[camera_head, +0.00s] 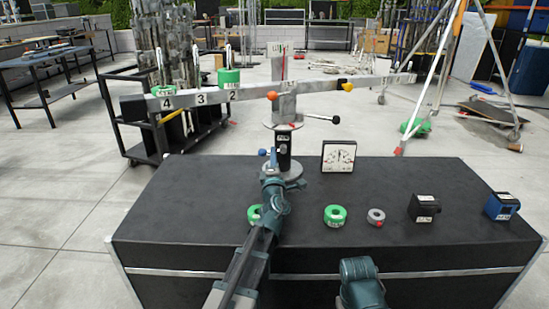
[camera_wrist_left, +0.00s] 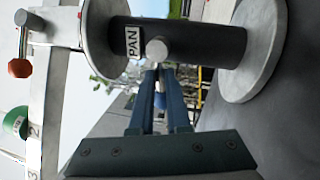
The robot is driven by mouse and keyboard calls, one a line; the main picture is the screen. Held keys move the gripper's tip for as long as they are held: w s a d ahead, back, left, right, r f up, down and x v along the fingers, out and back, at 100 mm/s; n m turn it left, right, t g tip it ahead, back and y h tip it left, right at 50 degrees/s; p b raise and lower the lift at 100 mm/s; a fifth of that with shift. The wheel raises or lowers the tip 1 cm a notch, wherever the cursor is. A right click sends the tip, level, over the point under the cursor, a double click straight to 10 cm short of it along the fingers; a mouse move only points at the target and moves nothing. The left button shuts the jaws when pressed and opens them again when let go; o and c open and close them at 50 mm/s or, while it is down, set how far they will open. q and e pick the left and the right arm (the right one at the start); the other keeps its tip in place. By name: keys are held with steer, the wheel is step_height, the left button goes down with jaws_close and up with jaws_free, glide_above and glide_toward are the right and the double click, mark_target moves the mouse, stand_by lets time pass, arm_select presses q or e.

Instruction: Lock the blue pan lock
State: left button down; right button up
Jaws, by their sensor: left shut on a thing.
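The blue pan lock (camera_head: 262,152) shows as a small blue knob on the dark column labelled PAN (camera_head: 284,150), which stands on a round grey base on the black case. My left gripper (camera_head: 272,168) reaches up to the front of this column. In the left wrist view, the two fingers (camera_wrist_left: 158,78) are close together just below a round grey stub (camera_wrist_left: 156,50) on the PAN column (camera_wrist_left: 185,42). They are shut on the lock, but the exact contact is partly hidden. Only a rounded link of my right arm shows at the bottom; its gripper is out of view.
A long grey beam (camera_head: 205,97) with numbers and green weights crosses above the column. An orange knob (camera_head: 272,95) and a black-tipped lever (camera_head: 335,119) stick out. On the case (camera_head: 190,215) are a dial (camera_head: 338,156), green rings (camera_head: 335,215), a grey ring and two small boxes.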

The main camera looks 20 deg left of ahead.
arm_select(q)
steer(key=shift+r+m+h, duration=0.25)
steer(key=shift+m+h, duration=0.05)
steer(key=shift+m, duration=0.7)
steer(key=c, duration=0.9)
jaws_free()
steer(key=b+v, duration=0.1)
steer(key=v, duration=0.6)
steer(key=shift+s+f, duration=0.15)
steer(key=shift+s, duration=0.15)
